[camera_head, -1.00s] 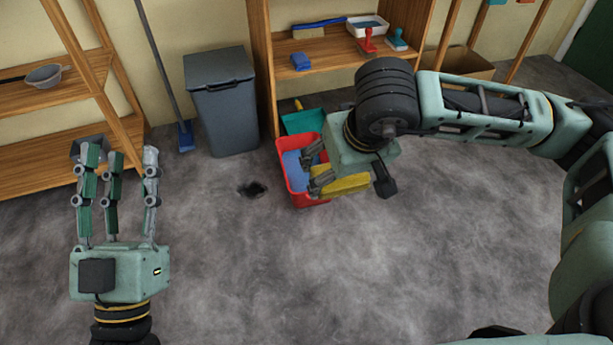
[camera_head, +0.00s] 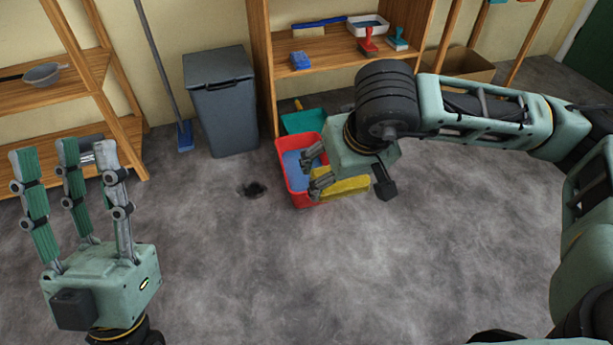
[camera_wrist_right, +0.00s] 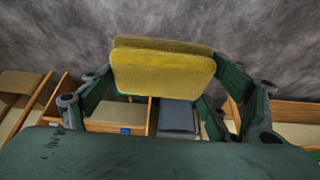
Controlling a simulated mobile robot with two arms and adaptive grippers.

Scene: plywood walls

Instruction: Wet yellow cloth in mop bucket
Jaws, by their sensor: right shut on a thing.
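The yellow cloth (camera_head: 345,185) looks like a thick folded slab. My right gripper (camera_head: 314,170) is shut on it; in the right wrist view the cloth (camera_wrist_right: 163,70) sits between the fingers. The red mop bucket (camera_head: 306,196), with blue water inside, stands on the floor at the middle. The right fingers overlap the bucket's right side in the head view; whether the cloth touches the bucket or hangs above it I cannot tell. My left gripper (camera_head: 72,165) is empty at the left, its fingers upright and spread.
A grey bin (camera_head: 221,105) stands left of the bucket, with a drain hole (camera_head: 252,190) in front. A teal dustpan (camera_head: 302,121) is behind the bucket. A wooden shelf (camera_head: 340,52) holds brushes and a tray. Another shelf (camera_head: 60,80) stands left. The front floor is clear.

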